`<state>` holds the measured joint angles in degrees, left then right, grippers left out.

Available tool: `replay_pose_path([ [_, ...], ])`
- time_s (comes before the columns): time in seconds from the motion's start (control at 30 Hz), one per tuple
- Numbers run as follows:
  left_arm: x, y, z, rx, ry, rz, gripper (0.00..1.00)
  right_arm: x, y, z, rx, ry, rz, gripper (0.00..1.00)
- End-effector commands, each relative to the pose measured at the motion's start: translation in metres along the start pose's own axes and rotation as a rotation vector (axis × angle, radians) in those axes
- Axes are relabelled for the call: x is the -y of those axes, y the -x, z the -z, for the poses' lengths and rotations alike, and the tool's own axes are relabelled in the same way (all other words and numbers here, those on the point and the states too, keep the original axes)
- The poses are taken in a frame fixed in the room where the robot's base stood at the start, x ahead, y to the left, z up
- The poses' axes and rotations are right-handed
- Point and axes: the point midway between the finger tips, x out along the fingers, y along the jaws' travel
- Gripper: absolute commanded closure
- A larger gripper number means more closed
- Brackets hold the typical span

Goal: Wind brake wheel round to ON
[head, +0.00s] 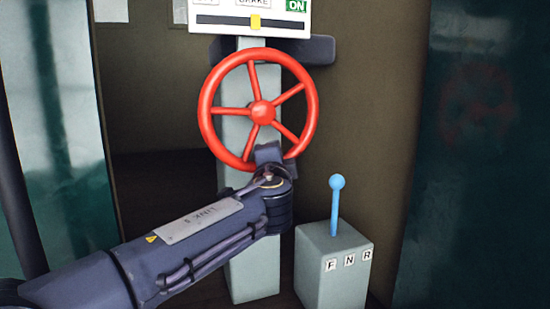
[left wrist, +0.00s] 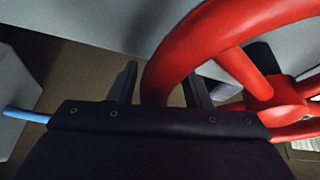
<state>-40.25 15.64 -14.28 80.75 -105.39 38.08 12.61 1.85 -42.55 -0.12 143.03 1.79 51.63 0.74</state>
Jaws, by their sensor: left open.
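The red brake wheel (head: 208,104) has several spokes and a round hub and stands on a grey post (head: 243,272). Above it, a white BRAKE panel (head: 215,29) has a dark slot with a yellow marker (head: 255,22) near the middle; a green ON label (head: 296,6) is at its right end. My left gripper (head: 268,152) is at the wheel's lower rim, its fingers mostly hidden by the wrist. In the left wrist view my gripper (left wrist: 162,80) is open, with the wheel's rim (left wrist: 190,48) running between the fingers. I cannot tell if they touch it. My right gripper is not in view.
A grey box (head: 318,275) marked F N R with a blue ball-topped lever (head: 335,205) stands right of the post, close to my left wrist. A brown wall (head: 375,100) is behind. Dark glossy panels flank both sides.

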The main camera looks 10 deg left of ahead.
Motion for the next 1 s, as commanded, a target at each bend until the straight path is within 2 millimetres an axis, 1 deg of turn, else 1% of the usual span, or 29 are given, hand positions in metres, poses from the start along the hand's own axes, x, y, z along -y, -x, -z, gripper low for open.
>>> replay_pose_path([
  [0.1, 0.000, 0.000, 0.000, 0.000, 0.000, 0.000, 0.56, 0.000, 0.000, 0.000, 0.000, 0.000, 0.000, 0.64],
  [0.43, 0.000, 0.000, 0.000, 0.001, 0.000, 0.000, 0.99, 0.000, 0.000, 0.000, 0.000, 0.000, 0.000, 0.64],
  [0.77, 0.000, 0.001, -0.001, 0.002, -0.009, -0.005, 1.00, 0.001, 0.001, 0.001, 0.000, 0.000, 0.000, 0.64],
  [1.0, 0.002, 0.004, -0.010, 0.006, -0.088, -0.038, 1.00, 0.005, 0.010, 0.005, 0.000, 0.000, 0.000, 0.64],
])
